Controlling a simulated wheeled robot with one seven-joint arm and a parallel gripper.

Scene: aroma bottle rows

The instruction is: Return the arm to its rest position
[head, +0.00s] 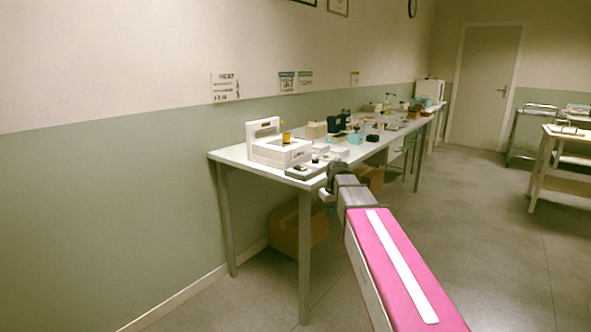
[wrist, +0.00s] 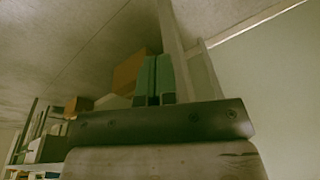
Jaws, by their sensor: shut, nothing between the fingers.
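My arm (head: 385,250), pink with a white stripe, reaches from the lower right toward the near corner of the long white table (head: 232,154). Its dark wrist (head: 340,178) is at the table's front edge, beside the front leg. The fingers are mostly hidden there in the head view. In the wrist view, my gripper (wrist: 154,62) shows two green fingers side by side, shut and empty. They point toward the space under the table, with a table leg (wrist: 176,40) just beyond them.
Cardboard boxes (head: 298,230) stand under the table. A white device (head: 280,148) and several small items sit on top. A wooden table (head: 548,150) and a metal cart (head: 530,135) stand at the right. The floor (head: 480,230) between is clear.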

